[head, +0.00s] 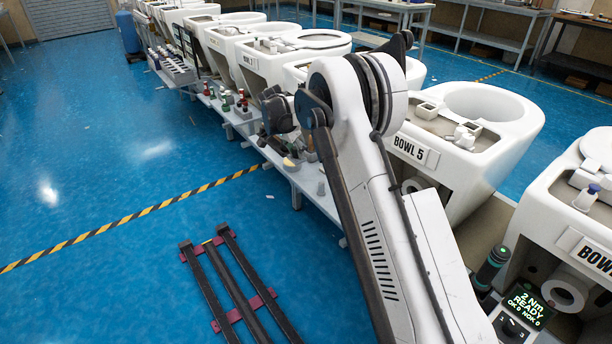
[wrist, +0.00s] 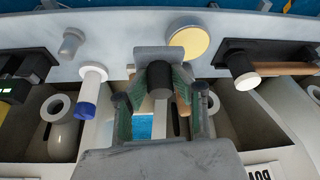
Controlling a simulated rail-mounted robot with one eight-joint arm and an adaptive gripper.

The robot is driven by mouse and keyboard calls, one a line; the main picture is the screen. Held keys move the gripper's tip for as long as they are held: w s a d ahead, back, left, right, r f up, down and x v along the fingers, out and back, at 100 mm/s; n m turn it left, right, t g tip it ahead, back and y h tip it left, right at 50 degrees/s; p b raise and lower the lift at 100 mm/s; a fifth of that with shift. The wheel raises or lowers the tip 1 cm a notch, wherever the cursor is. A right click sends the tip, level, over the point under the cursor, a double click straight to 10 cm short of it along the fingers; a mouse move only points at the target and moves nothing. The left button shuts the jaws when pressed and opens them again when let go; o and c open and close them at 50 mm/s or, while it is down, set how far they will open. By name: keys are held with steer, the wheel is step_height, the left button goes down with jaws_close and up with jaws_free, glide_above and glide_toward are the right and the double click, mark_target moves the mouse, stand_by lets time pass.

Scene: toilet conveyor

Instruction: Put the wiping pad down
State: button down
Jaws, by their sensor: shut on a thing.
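My gripper (wrist: 160,82) is shut on the dark handle of the wiping pad (wrist: 150,54), with one green-lined finger on each side. The pad is a grey block beyond the fingertips in the wrist view. It overlaps the light grey shelf (wrist: 125,34); I cannot tell whether it touches it. In the head view my gripper is a dark shape above the shelf beside the bowls, partly behind my arm, and I cannot make out the pad clearly there.
A yellow disc (wrist: 188,41) lies on the shelf close to the pad. A white bottle with a blue cap (wrist: 86,108) and a grey fitting (wrist: 71,41) are to the left. A dark tool with a pale end (wrist: 246,75) is at right. Bowl 5 (head: 478,100) stands behind my arm.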

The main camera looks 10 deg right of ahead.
steer(key=s+d+f, duration=0.1)
steer(key=s+d+f+b, duration=0.1)
steer(key=s+f, duration=0.1)
steer(key=shift+s+d, duration=0.3)
steer(key=shift+d, duration=0.1)
steer(key=shift+f+b, duration=0.55)
steer(key=shift+f, duration=1.3)
steer(key=shift+f, duration=0.15)
steer(key=c, duration=1.5)
jaws_free()
steer(key=shift+o, duration=0.2)
